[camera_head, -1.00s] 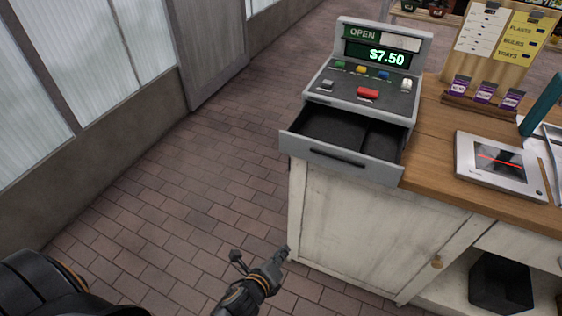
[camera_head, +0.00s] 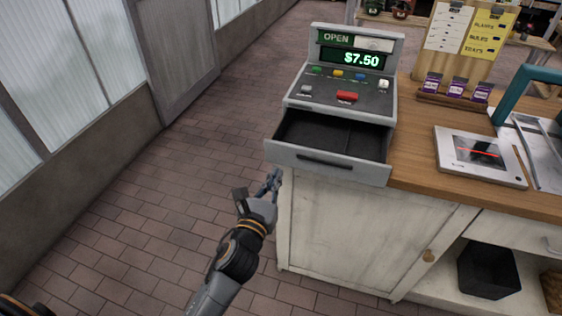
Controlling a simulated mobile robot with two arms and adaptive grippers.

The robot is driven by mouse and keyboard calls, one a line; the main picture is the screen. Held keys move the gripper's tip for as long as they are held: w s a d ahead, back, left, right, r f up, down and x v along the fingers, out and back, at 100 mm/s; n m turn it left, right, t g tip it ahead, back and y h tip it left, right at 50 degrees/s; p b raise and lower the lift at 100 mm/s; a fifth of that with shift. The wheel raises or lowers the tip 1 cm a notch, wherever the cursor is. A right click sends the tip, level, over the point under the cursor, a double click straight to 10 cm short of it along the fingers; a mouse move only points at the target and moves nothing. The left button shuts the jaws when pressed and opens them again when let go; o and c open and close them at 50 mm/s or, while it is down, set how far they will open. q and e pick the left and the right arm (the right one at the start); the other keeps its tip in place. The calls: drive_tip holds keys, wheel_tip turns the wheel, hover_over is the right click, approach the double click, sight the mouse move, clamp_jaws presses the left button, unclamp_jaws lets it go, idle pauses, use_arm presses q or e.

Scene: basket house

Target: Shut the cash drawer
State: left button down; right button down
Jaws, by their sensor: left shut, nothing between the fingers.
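The grey cash register (camera_head: 346,92) stands at the left end of the wooden counter, its display reading OPEN and $7.50. Its cash drawer (camera_head: 322,162) is pulled out toward me, with a dark handle on its front and an empty-looking dark inside. My left gripper (camera_head: 274,180) is shut and empty. In the picture it is just below and left of the drawer's front left corner, beside the counter's white side; I see no clear contact. My right gripper is not in view.
The counter (camera_head: 410,184) carries a card reader tablet (camera_head: 480,157), several purple packets (camera_head: 455,88) and a sign board (camera_head: 468,35). A teal-handled item (camera_head: 538,80) is at right. A black bin (camera_head: 489,268) sits on the shelf below. The brick floor (camera_head: 170,190) at left is clear.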

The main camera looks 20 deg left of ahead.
sight(297, 136)
use_arm(q)
drive_tip(key=w, duration=0.4)
drive_tip(key=shift+w+d+p, duration=0.1)
drive_tip(key=shift+w+p, duration=0.2)
drive_tip(key=shift+w, duration=0.15)
drive_tip(key=w+b, duration=0.1)
drive_tip(key=w, duration=0.6)
drive_tip(key=w+b, duration=0.1)
drive_tip(key=w, duration=0.6)
drive_tip(key=shift+w+d+f+b, duration=0.1)
drive_tip(key=shift+w+d+b, duration=0.1)
drive_tip(key=shift+w+b, duration=0.15)
drive_tip(key=shift+w, duration=0.25)
drive_tip(key=shift+r, duration=0.4)
